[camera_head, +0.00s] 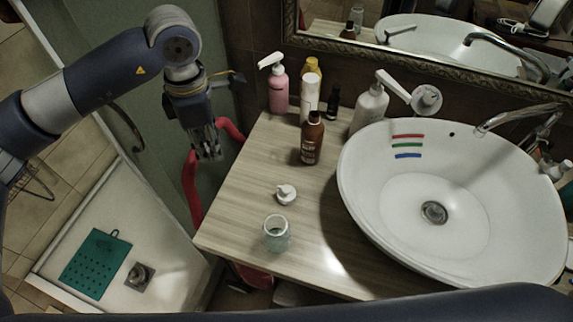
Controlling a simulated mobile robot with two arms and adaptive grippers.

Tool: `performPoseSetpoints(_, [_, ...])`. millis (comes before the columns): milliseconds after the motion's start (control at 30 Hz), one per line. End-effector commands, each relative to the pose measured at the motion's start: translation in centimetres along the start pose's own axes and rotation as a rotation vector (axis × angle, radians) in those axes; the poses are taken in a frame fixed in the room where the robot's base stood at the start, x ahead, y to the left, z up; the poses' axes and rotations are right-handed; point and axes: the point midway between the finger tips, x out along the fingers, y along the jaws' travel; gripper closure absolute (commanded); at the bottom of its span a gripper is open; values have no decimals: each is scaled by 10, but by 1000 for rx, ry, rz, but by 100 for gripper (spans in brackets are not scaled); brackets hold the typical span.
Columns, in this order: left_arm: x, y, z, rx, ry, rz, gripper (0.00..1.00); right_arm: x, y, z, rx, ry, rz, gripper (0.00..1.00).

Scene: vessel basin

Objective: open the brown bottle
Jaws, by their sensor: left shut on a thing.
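The brown bottle (311,145) stands upright on the wooden counter, left of the basin. Its narrow top points up, and it is too small to tell whether a cap sits on it. My left gripper (208,150) hangs pointing down, left of the counter's edge and well apart from the bottle. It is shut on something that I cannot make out. A white pump head (286,194) lies on the counter in front of the bottle. My right gripper is not in view.
An open glass jar (276,235) stands near the counter's front. A pink pump bottle (278,90), a white bottle (309,97) and a white pump bottle (369,110) stand near the brown bottle. The white basin (365,210) fills the right. A red curved object (190,185) is beside the counter.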

Motion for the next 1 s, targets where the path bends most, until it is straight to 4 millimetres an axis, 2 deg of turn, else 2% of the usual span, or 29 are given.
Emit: performPoseSetpoints(1000, [2, -4, 58, -1475, 0, -7, 100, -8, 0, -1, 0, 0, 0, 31])
